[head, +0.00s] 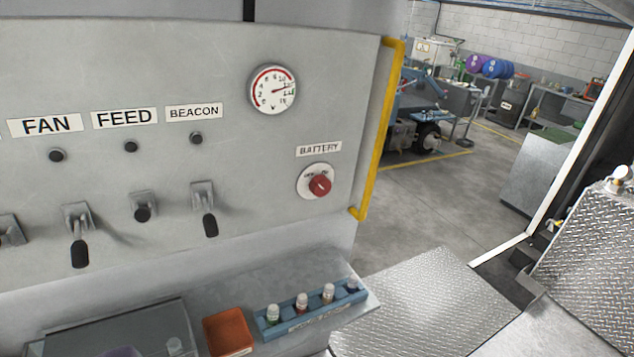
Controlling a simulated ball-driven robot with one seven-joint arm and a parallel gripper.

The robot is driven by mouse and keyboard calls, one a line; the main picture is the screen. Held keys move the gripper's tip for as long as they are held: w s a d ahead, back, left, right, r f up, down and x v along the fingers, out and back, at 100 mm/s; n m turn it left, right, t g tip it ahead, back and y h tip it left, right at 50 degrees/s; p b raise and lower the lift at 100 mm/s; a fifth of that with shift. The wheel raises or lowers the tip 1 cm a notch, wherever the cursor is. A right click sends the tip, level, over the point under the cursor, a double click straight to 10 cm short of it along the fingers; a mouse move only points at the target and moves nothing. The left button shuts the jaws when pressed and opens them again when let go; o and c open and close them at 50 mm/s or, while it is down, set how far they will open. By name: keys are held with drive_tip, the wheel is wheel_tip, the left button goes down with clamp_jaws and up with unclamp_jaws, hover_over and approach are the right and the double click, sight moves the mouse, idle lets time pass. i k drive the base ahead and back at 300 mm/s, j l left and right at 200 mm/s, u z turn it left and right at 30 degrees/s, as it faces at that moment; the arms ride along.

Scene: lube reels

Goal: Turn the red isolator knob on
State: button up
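The red isolator knob (320,186) sits on a round white plate (309,179) on the grey control panel (200,60). A label reading BATTERY (319,149) is above it. The plate has small markings near its top, too small to read surely, so I cannot tell the knob's setting. My gripper is not in view, and nothing touches the knob.
A yellow handrail (378,130) stands out at the panel's right edge. Several black-tipped levers (79,240) project on the left. Space before the knob looks clear.

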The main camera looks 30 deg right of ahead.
sight(320, 185)
drive_tip(key=i+l, duration=0.85)
drive_tip(key=l+z, duration=0.05)
drive_tip(key=l, duration=0.1)
